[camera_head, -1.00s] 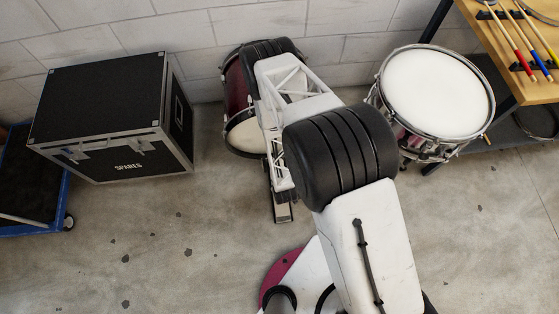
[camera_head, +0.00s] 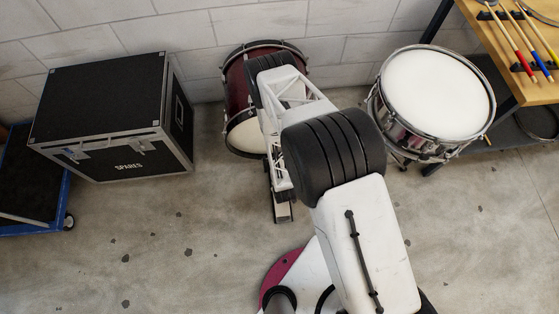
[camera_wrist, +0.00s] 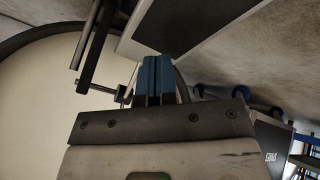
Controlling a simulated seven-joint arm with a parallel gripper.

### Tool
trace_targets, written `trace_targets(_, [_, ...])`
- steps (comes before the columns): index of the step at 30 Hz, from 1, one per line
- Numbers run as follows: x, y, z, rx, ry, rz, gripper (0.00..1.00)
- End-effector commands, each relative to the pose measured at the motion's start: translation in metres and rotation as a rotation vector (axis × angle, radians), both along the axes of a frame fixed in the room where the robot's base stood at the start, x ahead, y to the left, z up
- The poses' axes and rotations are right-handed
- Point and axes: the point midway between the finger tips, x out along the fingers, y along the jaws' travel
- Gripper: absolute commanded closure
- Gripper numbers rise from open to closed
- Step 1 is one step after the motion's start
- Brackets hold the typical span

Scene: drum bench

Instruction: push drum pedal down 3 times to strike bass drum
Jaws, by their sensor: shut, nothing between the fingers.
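The bass drum (camera_head: 240,75) has a dark red shell and a pale head, and stands by the wall behind my arm. The pedal (camera_head: 284,212) is a dark, narrow footboard on the floor in front of it, partly covered by my arm. In the wrist view the drum's pale head (camera_wrist: 40,110) fills the left side and the pedal's flat board (camera_wrist: 185,22) is at the top. My gripper (camera_wrist: 154,62) has blue fingers pressed together, empty, with tips close to the board's edge. I cannot tell whether they touch it. My arm hides the fingers in the head view.
A snare drum (camera_head: 437,92) on a stand is right of my arm. A black SPARES case (camera_head: 105,105) stands at left, beside a blue-edged cart (camera_head: 45,228). A wooden table (camera_head: 528,88) with sticks is at upper right. The floor at left front is clear.

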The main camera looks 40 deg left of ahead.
Motion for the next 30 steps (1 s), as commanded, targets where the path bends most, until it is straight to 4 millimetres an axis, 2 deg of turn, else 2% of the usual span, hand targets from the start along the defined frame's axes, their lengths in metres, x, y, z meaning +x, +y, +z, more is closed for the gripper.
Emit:
trace_targets(7, [0.0021,0.0021,-0.0080,0.000,0.000,0.000,1.00])
trace_targets(30, [0.0020,0.0020,-0.0083,0.000,0.000,0.000,1.00])
